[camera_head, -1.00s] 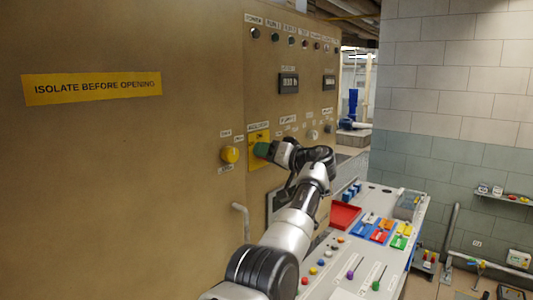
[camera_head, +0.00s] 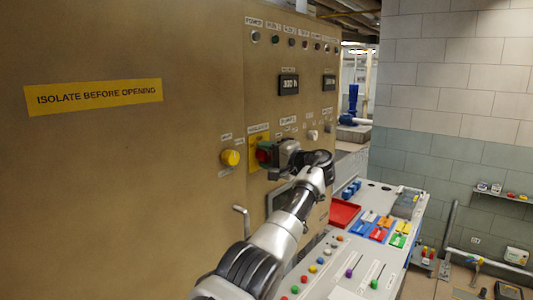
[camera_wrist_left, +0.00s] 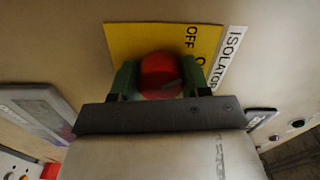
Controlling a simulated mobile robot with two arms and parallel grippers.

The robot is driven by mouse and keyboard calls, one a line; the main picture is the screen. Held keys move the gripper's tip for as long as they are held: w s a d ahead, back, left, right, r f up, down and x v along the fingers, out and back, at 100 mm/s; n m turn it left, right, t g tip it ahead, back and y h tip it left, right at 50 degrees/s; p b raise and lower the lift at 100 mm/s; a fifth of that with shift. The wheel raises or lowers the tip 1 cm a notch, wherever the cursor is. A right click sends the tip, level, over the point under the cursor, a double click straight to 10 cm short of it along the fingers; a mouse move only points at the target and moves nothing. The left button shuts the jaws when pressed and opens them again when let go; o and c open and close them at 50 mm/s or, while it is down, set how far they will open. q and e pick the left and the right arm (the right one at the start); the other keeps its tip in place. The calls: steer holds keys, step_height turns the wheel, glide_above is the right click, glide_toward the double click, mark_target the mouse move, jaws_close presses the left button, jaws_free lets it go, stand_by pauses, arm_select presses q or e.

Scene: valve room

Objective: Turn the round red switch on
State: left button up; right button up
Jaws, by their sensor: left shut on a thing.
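The round red switch (camera_wrist_left: 162,76) sits on a yellow plate (camera_wrist_left: 122,40) on the tan cabinet front, beside the words OFF and ISOLATOR. In the left wrist view my left gripper (camera_wrist_left: 160,80) has one green finger on each side of the switch and is shut on it. In the head view the red switch (camera_head: 264,154) shows small between the green fingertips of my left gripper (camera_head: 267,153). The rest of the yellow plate (camera_head: 253,138) is partly hidden behind the gripper. My right gripper is in neither view.
A yellow knob (camera_head: 231,158) is on the cabinet just left of the gripper. A grey bent handle (camera_head: 242,222) sticks out below. A control desk (camera_head: 345,250) with buttons, levers and a red tray (camera_head: 343,213) stands under my arm.

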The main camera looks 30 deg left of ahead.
arm_select(q)
steer(key=m, duration=0.3)
steer(key=shift+m+p, duration=0.3)
steer(key=shift+p, duration=0.1)
steer(key=shift+m, duration=1.6)
steer(key=o, duration=0.9)
steer(key=shift+o, duration=0.2)
steer(key=d+b, duration=0.5)
steer(key=d, duration=0.6)
steer(key=shift+s+f, duration=0.2)
steer(key=shift+s, duration=0.2)
